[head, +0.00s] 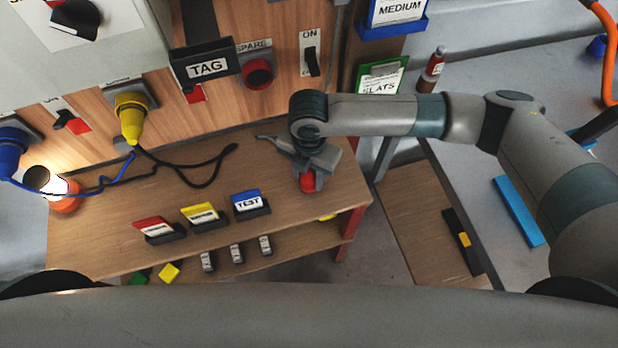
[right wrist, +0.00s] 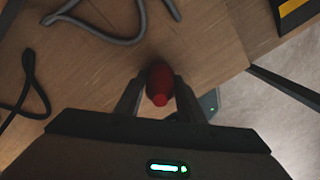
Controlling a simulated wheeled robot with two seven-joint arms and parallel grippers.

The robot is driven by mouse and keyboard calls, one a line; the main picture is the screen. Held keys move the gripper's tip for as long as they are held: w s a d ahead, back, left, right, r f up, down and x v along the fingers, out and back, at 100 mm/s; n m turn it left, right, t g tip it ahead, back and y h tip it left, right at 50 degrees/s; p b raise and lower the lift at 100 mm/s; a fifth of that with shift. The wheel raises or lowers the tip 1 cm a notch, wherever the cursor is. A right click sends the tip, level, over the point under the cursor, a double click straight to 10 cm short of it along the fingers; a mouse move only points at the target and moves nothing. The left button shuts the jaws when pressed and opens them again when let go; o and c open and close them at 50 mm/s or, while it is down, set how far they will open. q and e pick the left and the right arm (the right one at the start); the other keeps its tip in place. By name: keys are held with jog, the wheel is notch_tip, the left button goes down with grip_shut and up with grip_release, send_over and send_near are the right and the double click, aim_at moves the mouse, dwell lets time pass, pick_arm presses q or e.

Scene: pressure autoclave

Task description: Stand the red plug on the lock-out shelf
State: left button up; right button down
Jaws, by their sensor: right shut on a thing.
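The red plug (head: 307,183) is between the fingers of my right gripper (head: 308,178), over the right end of the wooden lock-out shelf (head: 110,235). The right wrist view shows the gripper (right wrist: 159,88) shut on the red plug (right wrist: 160,80), with one finger on each side. A grey cable (right wrist: 110,38) runs over the wood just beyond the plug. I cannot tell whether the plug touches the wood. My left gripper is not in view.
Red (head: 153,227), yellow (head: 203,213) and blue TEST (head: 247,201) cards stand along the shelf's front. A yellow plug (head: 132,115) is in the panel, with black cable (head: 205,185) below. The red SPARE socket (head: 258,75) is empty. Bare wood lies between the TEST card and gripper.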

jog(key=shift+f, duration=0.15)
jog(key=c, duration=1.2)
grip_release()
